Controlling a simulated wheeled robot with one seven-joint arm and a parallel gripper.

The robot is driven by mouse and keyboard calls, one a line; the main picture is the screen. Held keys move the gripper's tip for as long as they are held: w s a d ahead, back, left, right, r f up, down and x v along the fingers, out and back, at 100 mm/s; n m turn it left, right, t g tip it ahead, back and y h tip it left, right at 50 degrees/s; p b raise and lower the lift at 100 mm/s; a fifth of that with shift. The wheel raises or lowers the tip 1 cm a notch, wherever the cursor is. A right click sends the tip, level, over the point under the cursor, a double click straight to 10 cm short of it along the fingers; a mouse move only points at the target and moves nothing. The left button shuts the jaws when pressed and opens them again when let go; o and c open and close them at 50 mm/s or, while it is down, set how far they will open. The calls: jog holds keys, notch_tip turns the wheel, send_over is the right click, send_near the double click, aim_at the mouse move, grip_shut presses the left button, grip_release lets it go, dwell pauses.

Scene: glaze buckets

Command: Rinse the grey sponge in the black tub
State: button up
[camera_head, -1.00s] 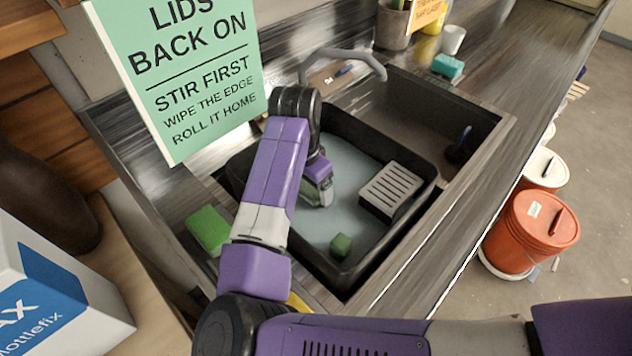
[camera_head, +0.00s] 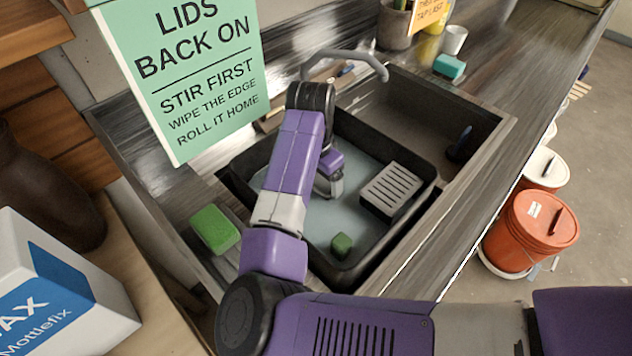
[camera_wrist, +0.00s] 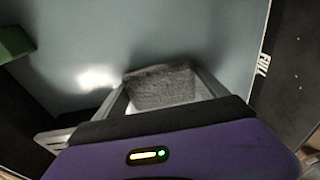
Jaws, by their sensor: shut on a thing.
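The black tub (camera_head: 352,271) sits in the sink and holds pale grey-blue water. My gripper (camera_head: 330,189) is inside the tub's outline, low over the water, toward its back left. In the wrist view my gripper (camera_wrist: 165,97) is shut on the grey sponge (camera_wrist: 163,86), which sits between its two fingers. The sponge is hidden by my arm and gripper in the head view. Whether the sponge touches the water I cannot tell.
A grey slotted block (camera_head: 391,189) stands at the tub's right side and a small green cube (camera_head: 341,244) near its front. A green sponge (camera_head: 214,228) lies on the left counter. A curved tap (camera_head: 345,57) arches behind the tub. An orange bucket (camera_head: 530,232) stands on the floor.

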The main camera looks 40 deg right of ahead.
jog(key=shift+a, duration=2.2)
jog(key=shift+d+p, duration=0.7)
jog(key=shift+d, duration=1.5)
jog(key=a, duration=0.4)
jog(key=shift+a, duration=0.2)
notch_tip(320, 180, up, 8)
jog(key=p, duration=0.7)
jog(key=shift+r, duration=0.15)
notch_tip(320, 180, up, 8)
jog(key=p, duration=0.1)
jog(key=shift+f, duration=0.25)
